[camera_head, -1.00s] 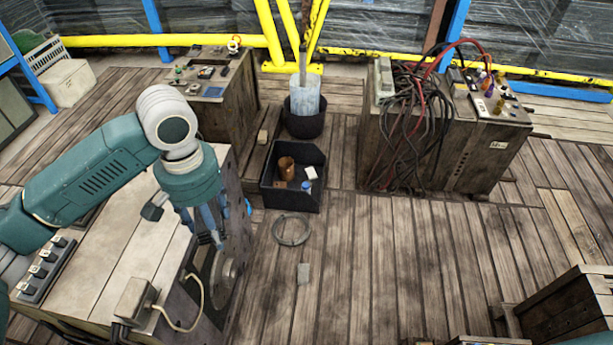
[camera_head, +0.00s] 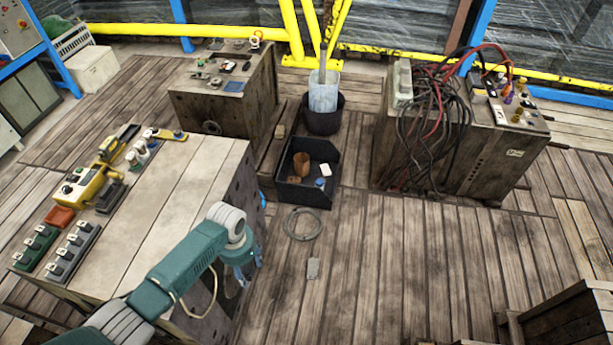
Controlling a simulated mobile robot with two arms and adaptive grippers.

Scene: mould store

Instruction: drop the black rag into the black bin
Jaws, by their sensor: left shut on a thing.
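The black bin (camera_head: 303,196) is an open box with a low front, on the plank floor at the picture's centre. A brown cup (camera_head: 301,164), a white block (camera_head: 325,170) and a small blue and white item (camera_head: 320,184) lie in it. My left gripper (camera_head: 243,276) points down beside the right side of the pale-topped bench, nearer to me than the bin and apart from it. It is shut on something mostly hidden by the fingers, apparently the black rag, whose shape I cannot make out. My right gripper is not in view.
The bench (camera_head: 180,203) at left bears switches and a yellow device (camera_head: 80,188). A black bucket (camera_head: 323,122) stands behind the bin. A cable ring (camera_head: 302,238) and a grey block (camera_head: 313,268) lie on the floor. A cabinet draped with cables (camera_head: 480,150) stands right; floor before it is clear.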

